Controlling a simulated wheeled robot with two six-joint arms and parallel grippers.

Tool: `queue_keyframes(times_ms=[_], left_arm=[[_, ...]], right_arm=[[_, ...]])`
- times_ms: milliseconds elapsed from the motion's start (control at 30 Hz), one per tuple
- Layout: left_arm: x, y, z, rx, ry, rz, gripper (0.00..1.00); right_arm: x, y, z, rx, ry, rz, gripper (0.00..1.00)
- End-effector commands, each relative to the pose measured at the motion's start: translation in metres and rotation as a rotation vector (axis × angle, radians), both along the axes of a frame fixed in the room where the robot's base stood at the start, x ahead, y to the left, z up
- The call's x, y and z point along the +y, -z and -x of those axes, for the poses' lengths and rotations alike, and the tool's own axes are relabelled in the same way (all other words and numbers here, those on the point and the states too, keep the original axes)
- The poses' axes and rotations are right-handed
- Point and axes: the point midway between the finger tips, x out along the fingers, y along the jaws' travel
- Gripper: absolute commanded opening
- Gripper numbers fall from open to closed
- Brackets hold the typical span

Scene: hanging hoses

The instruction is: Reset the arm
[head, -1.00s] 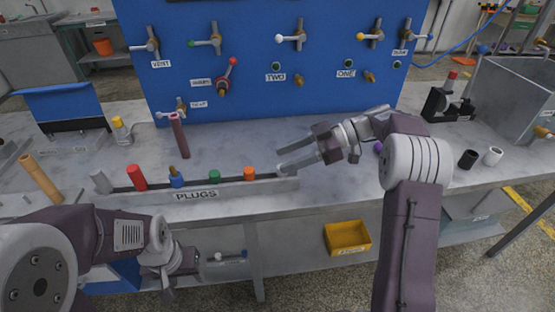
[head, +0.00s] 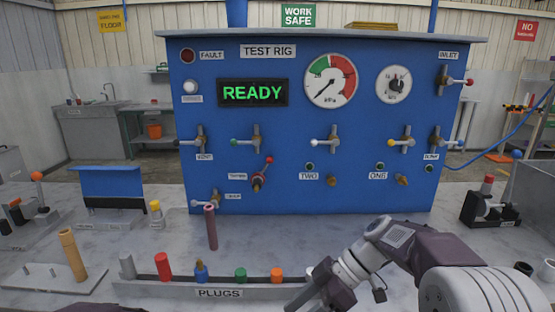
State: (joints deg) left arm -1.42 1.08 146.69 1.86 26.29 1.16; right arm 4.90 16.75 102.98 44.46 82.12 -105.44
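My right arm comes in from the lower right and bends down to the left. Its gripper (head: 306,296) is at the bottom edge of the head view, by the right end of the plug tray. Its fingertips are cut off or hidden, so its opening cannot be seen. Only a dark sliver of my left arm shows at the bottom left edge; my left gripper is out of view.
The plug tray (head: 218,293) holds several coloured plugs. Behind it stands the blue test rig (head: 300,225), with gauges, valves and a READY display (head: 253,93). A dark red hose (head: 211,228) stands before it. A tan rod (head: 73,255) is at left. Bench is clear at centre.

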Motion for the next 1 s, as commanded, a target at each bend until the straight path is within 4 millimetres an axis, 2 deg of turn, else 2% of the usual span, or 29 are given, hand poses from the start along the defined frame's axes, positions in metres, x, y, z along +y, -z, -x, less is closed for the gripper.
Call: queue_keyframes(times_ms=[33,100,200,300,367,433,500,600,633,700,1000], left_arm=[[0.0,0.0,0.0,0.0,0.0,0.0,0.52],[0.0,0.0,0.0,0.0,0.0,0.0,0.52],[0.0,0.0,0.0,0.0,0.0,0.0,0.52],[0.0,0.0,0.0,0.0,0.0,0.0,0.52],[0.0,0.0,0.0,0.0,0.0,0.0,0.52],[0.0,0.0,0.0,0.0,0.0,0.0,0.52],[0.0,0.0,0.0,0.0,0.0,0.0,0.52],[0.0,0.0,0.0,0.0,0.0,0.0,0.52],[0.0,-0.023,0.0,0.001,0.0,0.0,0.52],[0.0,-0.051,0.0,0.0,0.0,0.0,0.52],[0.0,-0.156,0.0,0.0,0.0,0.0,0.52]], right_arm=[[-0.007,0.024,0.025,0.083,0.074,0.133,0.5],[-0.03,0.061,0.057,0.191,0.238,0.345,0.5],[-0.069,0.104,0.088,0.274,0.51,0.589,0.5],[-0.101,0.131,0.104,0.304,0.769,0.723,0.5],[-0.115,0.142,0.107,0.314,0.911,0.763,0.5],[-0.126,0.152,0.107,0.324,1.063,0.781,0.5],[-0.133,0.155,0.097,0.323,1.218,0.76,0.5],[-0.135,0.154,0.079,0.367,1.45,0.686,0.5],[-0.135,0.131,0.079,0.373,1.457,0.685,0.5],[-0.134,0.103,0.08,0.372,1.451,0.688,0.5],[-0.134,-0.002,0.08,0.373,1.449,0.688,0.5]])
